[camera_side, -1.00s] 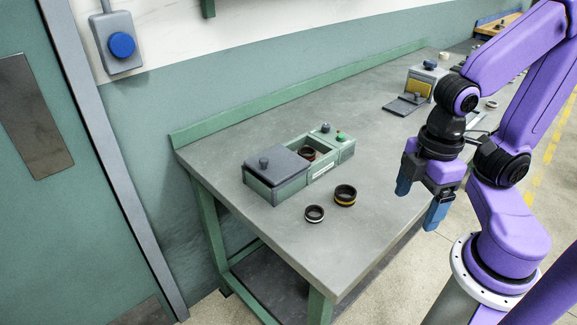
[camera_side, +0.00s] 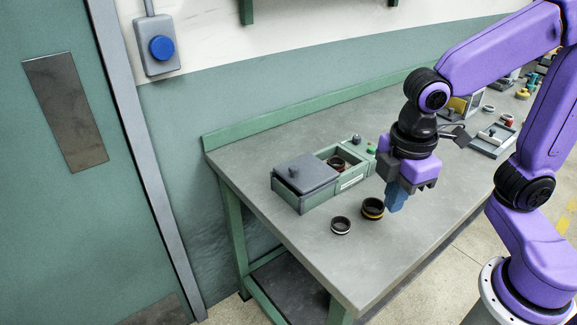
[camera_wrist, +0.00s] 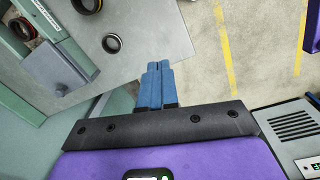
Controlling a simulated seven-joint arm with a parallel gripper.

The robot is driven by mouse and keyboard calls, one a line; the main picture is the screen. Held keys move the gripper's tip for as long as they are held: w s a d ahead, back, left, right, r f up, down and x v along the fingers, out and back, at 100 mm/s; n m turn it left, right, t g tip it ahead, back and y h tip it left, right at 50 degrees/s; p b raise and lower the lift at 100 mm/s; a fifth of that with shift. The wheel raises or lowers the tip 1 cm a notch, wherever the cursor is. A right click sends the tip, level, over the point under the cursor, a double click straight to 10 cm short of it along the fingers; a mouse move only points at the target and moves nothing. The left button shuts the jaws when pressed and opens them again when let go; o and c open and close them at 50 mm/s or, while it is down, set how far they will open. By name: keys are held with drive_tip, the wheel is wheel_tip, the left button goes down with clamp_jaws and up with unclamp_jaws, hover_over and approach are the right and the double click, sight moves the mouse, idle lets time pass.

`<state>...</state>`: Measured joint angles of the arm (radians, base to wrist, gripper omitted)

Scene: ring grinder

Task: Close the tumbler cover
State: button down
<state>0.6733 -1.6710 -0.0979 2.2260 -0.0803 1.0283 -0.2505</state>
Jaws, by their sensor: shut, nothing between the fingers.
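A green box (camera_side: 320,199) stands on the bench with a grey, knobbed cover (camera_side: 305,172) over its left part. The cover also shows in the wrist view (camera_wrist: 57,68). Beside the cover, an open compartment holds a dark ring (camera_side: 336,163). I cannot tell for sure that this box is the tumbler. My gripper (camera_side: 395,207) points down, shut and empty, to the right of the box and apart from it. In the wrist view its blue fingers (camera_wrist: 157,68) are together, and the cover lies to their left.
A dark ring with a yellow band (camera_side: 372,208) and one with a pale band (camera_side: 341,225) lie on the bench before the box. A yellow-fronted device (camera_side: 457,105) is partly hidden behind my arm. A grey tray (camera_side: 493,140) stands at the right. The bench's front corner is clear.

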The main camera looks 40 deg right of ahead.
drive_tip(key=w+a+n+h, duration=0.25)
drive_tip(key=w+a, duration=0.25)
drive_tip(key=w, duration=0.8)
drive_tip(key=w+a+n+h, duration=0.1)
drive_tip(key=w+a+n, duration=0.35)
drive_tip(key=w, duration=0.85)
drive_tip(key=shift+m+t, duration=0.3)
drive_tip(key=shift+m, duration=0.1)
drive_tip(key=shift+w+d+f, duration=0.3)
drive_tip(key=shift+d+f, duration=0.8)
drive_tip(key=shift+f, duration=0.3)
drive_tip(key=shift+w+d+f, duration=0.35)
drive_tip(key=shift+d+f, duration=0.8)
drive_tip(key=shift+f, duration=0.3)
drive_tip(key=shift+w+d+f, duration=0.3)
drive_tip(key=shift+d+f, duration=0.8)
drive_tip(key=shift+f, duration=0.3)
hover_over(322, 166)
drive_tip(key=shift+w, duration=0.1)
